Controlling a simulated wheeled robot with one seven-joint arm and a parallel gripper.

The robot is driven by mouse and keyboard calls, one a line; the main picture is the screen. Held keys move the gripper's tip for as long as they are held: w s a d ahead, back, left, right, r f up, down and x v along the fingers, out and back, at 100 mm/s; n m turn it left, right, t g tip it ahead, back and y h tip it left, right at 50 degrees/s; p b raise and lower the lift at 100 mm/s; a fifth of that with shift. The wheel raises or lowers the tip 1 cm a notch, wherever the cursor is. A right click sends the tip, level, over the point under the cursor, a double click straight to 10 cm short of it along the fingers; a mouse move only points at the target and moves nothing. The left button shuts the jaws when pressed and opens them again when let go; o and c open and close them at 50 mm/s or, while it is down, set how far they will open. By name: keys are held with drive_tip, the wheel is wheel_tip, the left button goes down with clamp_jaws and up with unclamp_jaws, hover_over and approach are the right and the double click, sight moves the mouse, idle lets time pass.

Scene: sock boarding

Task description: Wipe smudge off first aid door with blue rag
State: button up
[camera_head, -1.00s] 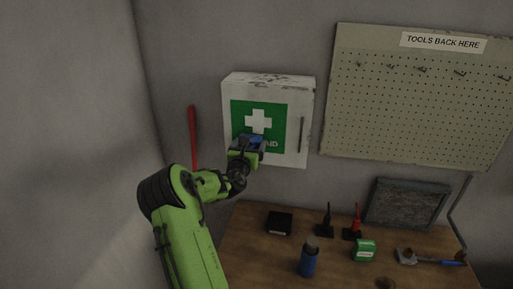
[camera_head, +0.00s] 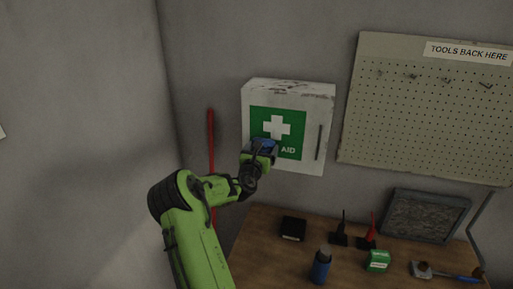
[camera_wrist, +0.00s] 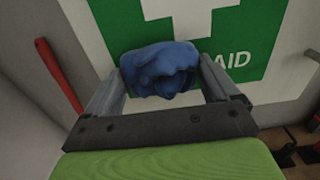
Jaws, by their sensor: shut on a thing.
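The white first aid cabinet (camera_head: 313,145) hangs on the wall, with a green panel, a white cross and the letters "AID" showing on its door. My gripper (camera_head: 262,148) is in front of the lower left of the green panel. In the wrist view it is shut on the crumpled blue rag (camera_wrist: 160,70), which sits between its two fingers. The rag is at or very close to the door (camera_wrist: 290,60); I cannot tell if it touches. No smudge shows on the visible part of the door; the rag and gripper hide some of the panel.
A red bar (camera_head: 211,140) stands against the wall left of the cabinet. Below is a wooden bench (camera_head: 265,250) with a black box (camera_head: 293,228), a blue bottle (camera_head: 321,266), a green box (camera_head: 377,261) and tools. A pegboard (camera_head: 425,120) hangs at right.

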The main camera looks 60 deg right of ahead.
sight(290, 147)
drive_tip(key=shift+s+d+p, duration=0.25)
drive_tip(key=shift+s+p, duration=0.4)
drive_tip(key=shift+s, duration=0.9)
drive_tip(key=shift+s+d+p, duration=0.25)
drive_tip(key=shift+s+p, duration=0.35)
drive_tip(key=shift+s, duration=0.9)
drive_tip(key=shift+s+d+p, duration=0.25)
drive_tip(key=shift+s+p, duration=0.4)
drive_tip(key=shift+s, duration=0.9)
drive_tip(key=shift+w+a, duration=0.3)
drive_tip(key=shift+w, duration=1.6)
drive_tip(key=shift+w+a, duration=0.3)
drive_tip(key=shift+w, duration=1.65)
drive_tip(key=shift+w+a, duration=0.3)
drive_tip(key=shift+w, duration=1.6)
drive_tip(key=s+a+b, duration=0.1)
drive_tip(key=a, duration=0.5)
